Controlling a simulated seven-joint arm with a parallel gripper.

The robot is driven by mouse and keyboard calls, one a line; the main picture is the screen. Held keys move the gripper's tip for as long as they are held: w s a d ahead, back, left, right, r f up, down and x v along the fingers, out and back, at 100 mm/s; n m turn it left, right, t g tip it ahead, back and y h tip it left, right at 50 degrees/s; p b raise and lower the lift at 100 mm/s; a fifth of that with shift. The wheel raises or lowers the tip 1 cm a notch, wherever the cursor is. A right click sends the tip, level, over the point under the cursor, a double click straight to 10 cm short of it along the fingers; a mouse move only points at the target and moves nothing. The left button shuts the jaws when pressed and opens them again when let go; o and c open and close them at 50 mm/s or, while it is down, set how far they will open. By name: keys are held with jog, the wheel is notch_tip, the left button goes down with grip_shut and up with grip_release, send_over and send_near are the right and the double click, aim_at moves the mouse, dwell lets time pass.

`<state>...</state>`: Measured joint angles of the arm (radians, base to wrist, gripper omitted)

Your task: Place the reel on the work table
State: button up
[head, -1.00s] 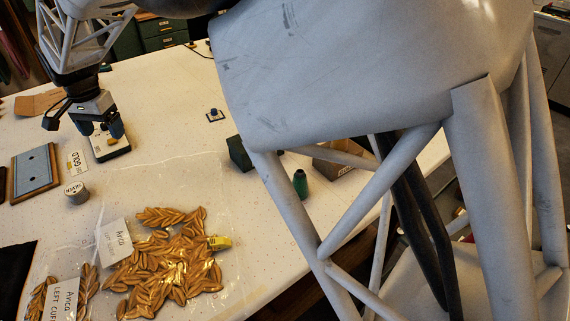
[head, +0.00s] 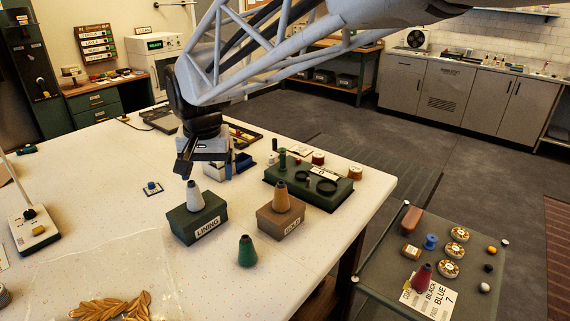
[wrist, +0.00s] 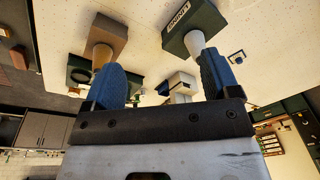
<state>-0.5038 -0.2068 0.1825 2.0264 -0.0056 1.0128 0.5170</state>
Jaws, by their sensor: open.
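The work table (head: 110,185) is the large white speckled table. On the side cart (head: 385,268) at the lower right are several round cream-and-brown reels (head: 448,269) and a small blue spool (head: 430,242); I cannot tell which is the task's reel. My gripper (head: 204,162) is above the work table, behind the cone on the LINING box, far from the cart. In the wrist view its blue fingers (wrist: 160,82) are apart, with nothing held between them.
A green LINING box (head: 196,222) and a brown box (head: 281,218) each carry a cone. A green cone (head: 247,252) stands in front. A green holder (head: 309,186) is near the right edge. Gold leaf trims (head: 112,308) lie in front. Floor separates table and cart.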

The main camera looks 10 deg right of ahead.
jog(key=s+d+f, duration=0.1)
jog(key=s+d, duration=0.3)
jog(key=d, duration=0.5)
jog(key=s+d, duration=0.5)
jog(key=d, duration=0.3)
jog(key=s+d+f+t, duration=0.1)
jog(key=s+d+f, duration=0.4)
jog(key=s+d, duration=0.6)
jog(key=shift+s+d+h, duration=0.2)
jog(key=shift+s+h, duration=0.2)
jog(key=shift+s, duration=0.3)
jog(key=shift+f, duration=0.1)
